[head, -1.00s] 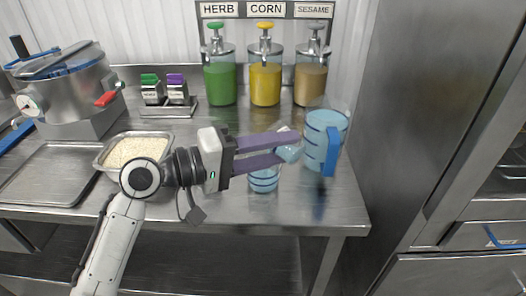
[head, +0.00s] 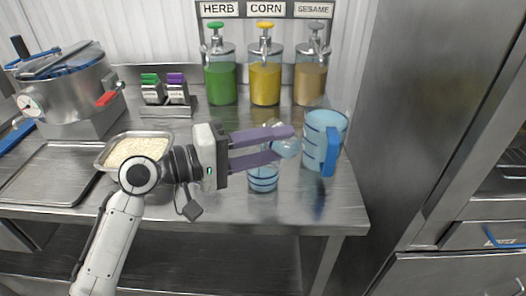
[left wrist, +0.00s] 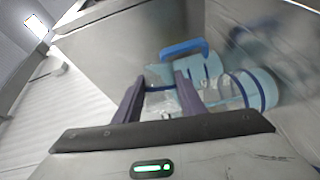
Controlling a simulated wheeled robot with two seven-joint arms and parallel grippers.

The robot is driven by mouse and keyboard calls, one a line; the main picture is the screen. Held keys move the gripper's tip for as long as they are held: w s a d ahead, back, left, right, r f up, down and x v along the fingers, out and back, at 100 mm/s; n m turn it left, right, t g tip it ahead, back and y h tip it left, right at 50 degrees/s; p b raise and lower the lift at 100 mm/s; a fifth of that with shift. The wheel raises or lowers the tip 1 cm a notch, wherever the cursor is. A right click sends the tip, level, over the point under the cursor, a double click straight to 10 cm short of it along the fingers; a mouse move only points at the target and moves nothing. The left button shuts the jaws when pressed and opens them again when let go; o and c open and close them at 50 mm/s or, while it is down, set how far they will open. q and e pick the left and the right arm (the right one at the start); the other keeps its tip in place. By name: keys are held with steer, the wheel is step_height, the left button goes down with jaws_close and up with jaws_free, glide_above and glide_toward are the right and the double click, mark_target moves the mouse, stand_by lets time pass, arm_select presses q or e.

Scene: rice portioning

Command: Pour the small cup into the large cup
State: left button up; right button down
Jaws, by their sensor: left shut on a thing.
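My left gripper (head: 284,145) is shut on the small clear cup (head: 288,147), which looks tilted and is held above the counter. The cup is partly hidden by the purple fingers; it also shows between them in the left wrist view (left wrist: 160,93). The large cup (head: 315,142), a clear jug with blue liquid and a blue handle (head: 329,152), stands upright just right of the fingertips. I cannot tell whether the small cup touches its rim. In the left wrist view the large cup's handle (left wrist: 184,47) is beyond the fingers. My right gripper is out of view.
A blue-striped cup (head: 263,180) stands on the counter below my gripper. A rice pan (head: 165,135) is left, near an empty tray (head: 45,180) and a cooker (head: 70,92). Herb (head: 220,84), corn (head: 265,84) and sesame (head: 309,84) dispensers stand behind. The counter's front right is clear.

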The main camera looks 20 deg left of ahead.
arm_select(q)
steer(key=shift+a+f+n, duration=0.15)
steer(key=shift+f+n, duration=0.15)
steer(key=shift+n, duration=0.3)
stand_by(0.4)
